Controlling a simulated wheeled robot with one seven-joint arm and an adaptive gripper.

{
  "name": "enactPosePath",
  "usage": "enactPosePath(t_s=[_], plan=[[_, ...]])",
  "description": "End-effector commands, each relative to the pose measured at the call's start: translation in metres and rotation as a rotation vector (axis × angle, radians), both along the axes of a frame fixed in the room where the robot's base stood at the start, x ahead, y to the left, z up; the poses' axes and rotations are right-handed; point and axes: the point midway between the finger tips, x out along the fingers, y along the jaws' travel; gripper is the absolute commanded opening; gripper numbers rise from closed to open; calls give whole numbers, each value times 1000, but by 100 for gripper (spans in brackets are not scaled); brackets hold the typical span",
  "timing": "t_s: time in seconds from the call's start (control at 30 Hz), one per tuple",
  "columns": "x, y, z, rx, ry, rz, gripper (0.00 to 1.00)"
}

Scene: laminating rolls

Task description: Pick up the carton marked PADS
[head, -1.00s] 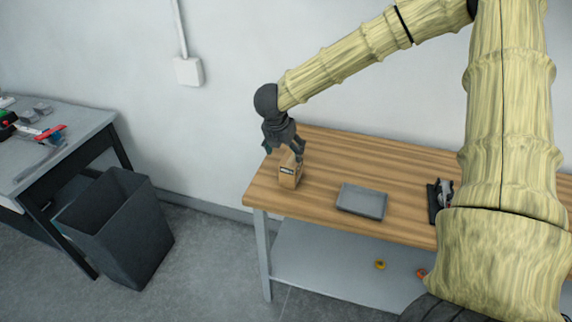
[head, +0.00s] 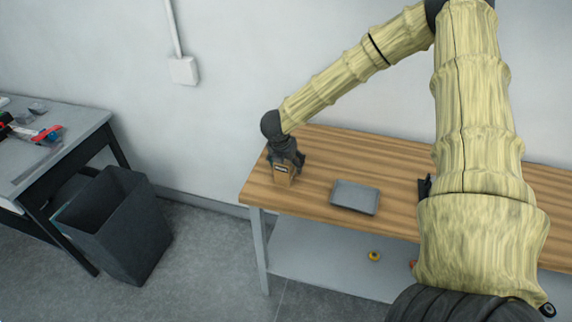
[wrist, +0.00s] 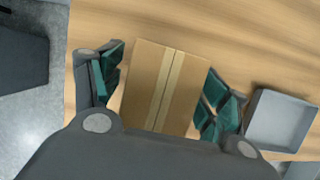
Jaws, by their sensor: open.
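The brown carton (head: 283,177) stands on the left end of the wooden table, with a small dark label on its front that is too small to read. In the wrist view the carton (wrist: 165,88) shows its top with a pale tape strip down the middle. My gripper (head: 287,165) is right above and around the carton's upper part. In the wrist view my gripper (wrist: 165,90) is open, with one green-padded finger on each side of the carton. A narrow gap shows at the left finger; the right finger is very close, and I cannot tell if it touches.
A shallow grey tray (head: 355,197) lies on the wooden table (head: 315,150) right of the carton; it also shows in the wrist view (wrist: 281,120). A dark bin (head: 120,225) stands on the floor at left, beside a grey desk (head: 75,128) with tools.

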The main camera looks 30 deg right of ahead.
Motion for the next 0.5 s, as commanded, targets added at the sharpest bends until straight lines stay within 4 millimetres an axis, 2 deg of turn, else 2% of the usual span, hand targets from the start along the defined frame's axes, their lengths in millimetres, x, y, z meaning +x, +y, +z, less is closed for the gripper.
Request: enactPosePath(t_s=[0.2,0.5], plan=[[3,-4,-12,0,1,0,75],[3,-5,-14,0,0,0,73]])
